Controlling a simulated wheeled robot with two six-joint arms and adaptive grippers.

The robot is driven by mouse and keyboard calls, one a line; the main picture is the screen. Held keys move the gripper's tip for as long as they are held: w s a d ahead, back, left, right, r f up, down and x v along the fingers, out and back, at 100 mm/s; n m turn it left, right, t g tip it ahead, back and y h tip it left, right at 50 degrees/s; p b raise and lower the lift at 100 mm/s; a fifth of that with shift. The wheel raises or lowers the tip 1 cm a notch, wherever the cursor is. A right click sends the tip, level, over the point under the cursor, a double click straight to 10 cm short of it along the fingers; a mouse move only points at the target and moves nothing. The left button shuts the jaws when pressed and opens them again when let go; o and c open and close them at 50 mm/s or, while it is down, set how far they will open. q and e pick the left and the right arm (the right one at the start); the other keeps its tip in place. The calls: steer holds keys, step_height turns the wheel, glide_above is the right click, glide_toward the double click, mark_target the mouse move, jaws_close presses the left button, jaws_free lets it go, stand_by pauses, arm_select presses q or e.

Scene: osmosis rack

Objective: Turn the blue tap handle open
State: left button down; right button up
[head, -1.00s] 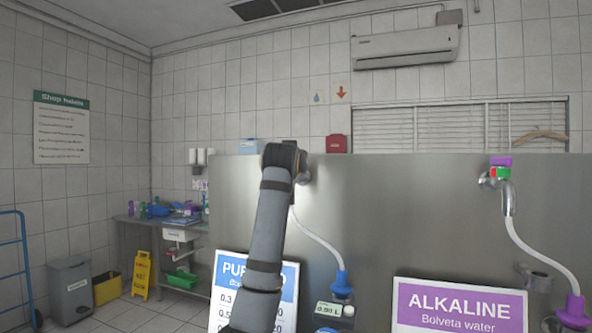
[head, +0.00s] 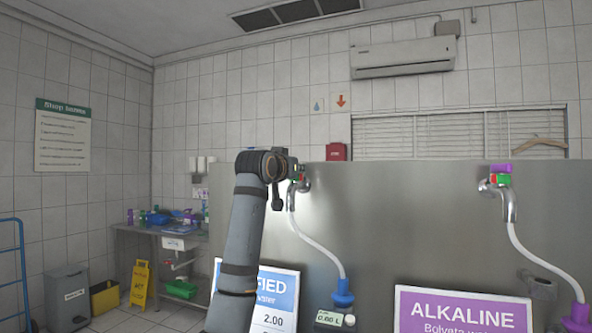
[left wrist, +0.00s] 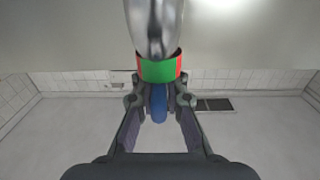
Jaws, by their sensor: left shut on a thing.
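The blue tap handle (left wrist: 158,104) lies between the fingertips of my left gripper (left wrist: 160,100) in the left wrist view. The jaws are shut on it. Just beyond it is the tap's green and red collar (left wrist: 158,70), then the chrome tap body (left wrist: 155,25). In the head view my left gripper (head: 287,168) reaches the chrome tap (head: 292,196) on the steel panel from the left. The blue handle is hidden by my gripper there. My right gripper is not in view.
A purple-handled tap (head: 502,185) is farther right on the steel panel (head: 400,225). White hoses hang from both taps. The purified sign (head: 275,300), a litre display (head: 330,320) and the alkaline sign (head: 462,308) are below. A red box (head: 336,152) shows above the panel's top edge.

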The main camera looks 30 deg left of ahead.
arm_select(q)
steer(key=c, duration=1.4)
jaws_free()
steer(key=shift+r, duration=0.1)
steer(key=shift+s, duration=0.15)
steer(key=v, duration=1.1)
steer(key=shift+s+d, duration=0.15)
steer(key=shift+s, duration=0.25)
